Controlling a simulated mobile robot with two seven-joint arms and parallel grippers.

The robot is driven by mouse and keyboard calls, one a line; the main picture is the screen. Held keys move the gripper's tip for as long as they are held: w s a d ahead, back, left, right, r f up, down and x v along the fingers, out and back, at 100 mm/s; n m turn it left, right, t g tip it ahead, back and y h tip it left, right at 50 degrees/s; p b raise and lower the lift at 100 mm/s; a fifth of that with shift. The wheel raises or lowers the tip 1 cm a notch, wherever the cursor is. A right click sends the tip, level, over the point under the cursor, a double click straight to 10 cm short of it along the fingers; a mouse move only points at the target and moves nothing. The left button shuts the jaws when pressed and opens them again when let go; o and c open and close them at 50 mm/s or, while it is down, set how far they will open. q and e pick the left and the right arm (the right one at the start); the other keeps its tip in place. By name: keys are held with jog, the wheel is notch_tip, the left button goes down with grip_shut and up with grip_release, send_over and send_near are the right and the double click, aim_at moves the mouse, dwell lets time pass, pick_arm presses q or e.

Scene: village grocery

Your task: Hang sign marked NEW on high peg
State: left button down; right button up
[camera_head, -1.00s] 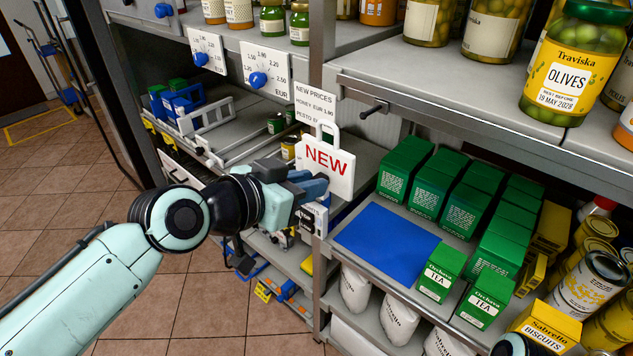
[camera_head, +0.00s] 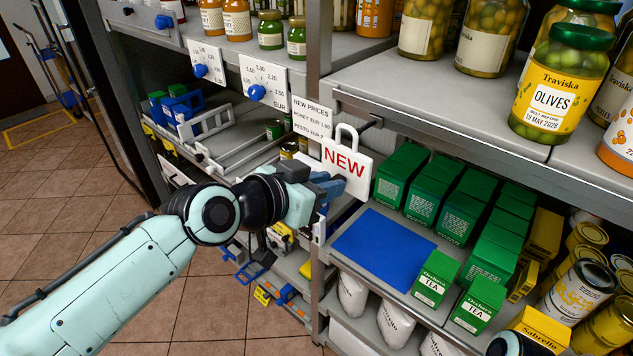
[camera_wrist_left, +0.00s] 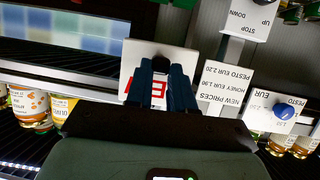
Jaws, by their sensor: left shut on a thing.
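The white sign with red NEW lettering (camera_head: 346,168) is upright, with its handle loop (camera_head: 346,132) at the top. My left gripper (camera_head: 328,187) is shut on the sign's lower left part. The sign also shows in the left wrist view (camera_wrist_left: 140,60), where the shut fingers (camera_wrist_left: 168,85) cover part of its lettering. A dark peg (camera_head: 369,123) sticks out below the front edge of the upper shelf. The loop appears just left of the peg tip, at about its height; I cannot tell the depth gap between them. My right gripper is not in view.
A NEW PRICES card (camera_head: 311,119) hangs close left of the sign, by the shelf post. The upper shelf (camera_head: 440,118) carries olive jars. Below are green tea boxes (camera_head: 433,277) and a bare blue mat (camera_head: 382,248).

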aim_at(341, 171)
pick_arm(q)
jog(key=shift+w+d+p, duration=0.6)
jog(key=shift+w+p, duration=0.25)
jog(key=shift+p, duration=0.1)
jog(key=w+p, duration=0.1)
jog(key=w+d+p, duration=0.1)
jog(key=p, duration=0.1)
jog(key=shift+w+d, duration=0.1)
jog(key=shift+d, duration=0.2)
jog(key=shift+w+d+f, duration=0.3)
jog(key=shift+w+f, duration=0.1)
jog(key=shift+f, duration=0.1)
jog(key=shift+w+f, duration=0.1)
jog(key=shift+f, duration=0.05)
jog(key=shift+d, duration=0.1)
jog(key=c, duration=0.9)
grip_release()
